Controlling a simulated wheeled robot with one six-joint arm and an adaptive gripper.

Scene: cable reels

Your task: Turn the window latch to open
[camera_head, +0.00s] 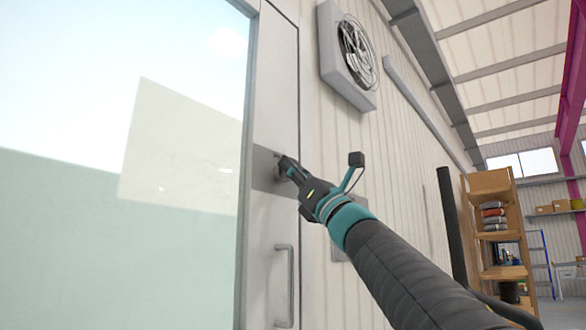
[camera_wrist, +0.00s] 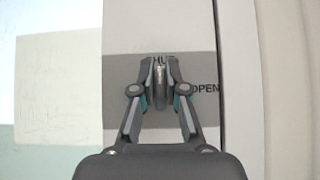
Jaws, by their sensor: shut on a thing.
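The window latch (camera_wrist: 160,84) is a small grey lever, standing about upright between my fingertips in the wrist view. My gripper (camera_wrist: 160,70) is shut on it, with a finger on each side. A grey plate (camera_wrist: 122,68) lies behind the latch on the white frame. The word SHUT, partly hidden by the fingers, is above the latch, and OPEN is to its right. In the head view my gripper (camera_head: 284,164) meets the plate (camera_head: 264,168) on the frame beside the large glass pane (camera_head: 190,95); the latch is hidden there.
A grey pull handle (camera_head: 285,286) is on the frame below the plate. A wall fan (camera_head: 348,55) hangs above to the right. A wooden shelf (camera_head: 495,235) stands farther right.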

